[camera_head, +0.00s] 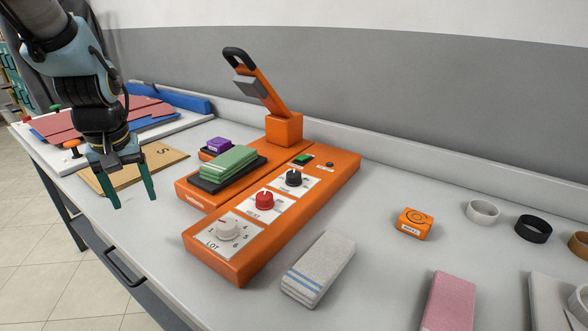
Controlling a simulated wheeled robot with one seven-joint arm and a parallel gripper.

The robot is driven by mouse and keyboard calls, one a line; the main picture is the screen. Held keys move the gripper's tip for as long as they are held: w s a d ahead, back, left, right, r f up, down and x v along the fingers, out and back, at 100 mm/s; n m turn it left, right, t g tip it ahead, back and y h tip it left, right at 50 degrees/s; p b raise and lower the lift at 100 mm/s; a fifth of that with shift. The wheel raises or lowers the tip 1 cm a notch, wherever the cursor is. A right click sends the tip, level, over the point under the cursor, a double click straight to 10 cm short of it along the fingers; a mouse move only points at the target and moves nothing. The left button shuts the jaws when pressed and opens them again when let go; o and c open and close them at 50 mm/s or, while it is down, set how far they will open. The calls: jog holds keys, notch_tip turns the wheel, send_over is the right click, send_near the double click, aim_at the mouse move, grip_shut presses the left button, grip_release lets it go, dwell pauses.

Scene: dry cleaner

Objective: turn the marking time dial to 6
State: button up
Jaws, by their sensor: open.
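An orange marking press stands on the grey bench with a row of three dials on its panel. The black dial (293,178) is at the far end, with small lettering that looks like TIME; its pointer setting is too small to read. The red dial (264,200) is in the middle, and the white dial (228,228), marked LOT, is nearest. My gripper (135,202) is open and empty, with green fingers pointing down, left of the press and well apart from the dials.
The press lever (258,84) rises behind the dials. A green folded cloth (226,162) lies on the black pad left of them. A grey striped cloth (319,268), an orange tape measure (413,222) and several rings lie to the right.

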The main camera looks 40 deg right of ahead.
jog(key=shift+o, duration=0.7)
jog(key=s+d+r+m, duration=0.1)
jog(key=d+r, duration=0.1)
jog(key=d, duration=0.9)
jog(key=shift+s+d+p, duration=0.2)
jog(key=shift+d+p, duration=0.2)
jog(key=m+t+h+p, duration=0.1)
jog(key=m+t+h, duration=0.1)
send_near(294, 174)
jog(key=p+x, duration=0.2)
jog(key=x, duration=0.7)
jog(key=shift+w+p, duration=0.1)
jog(key=shift+p, duration=0.2)
grip_shut()
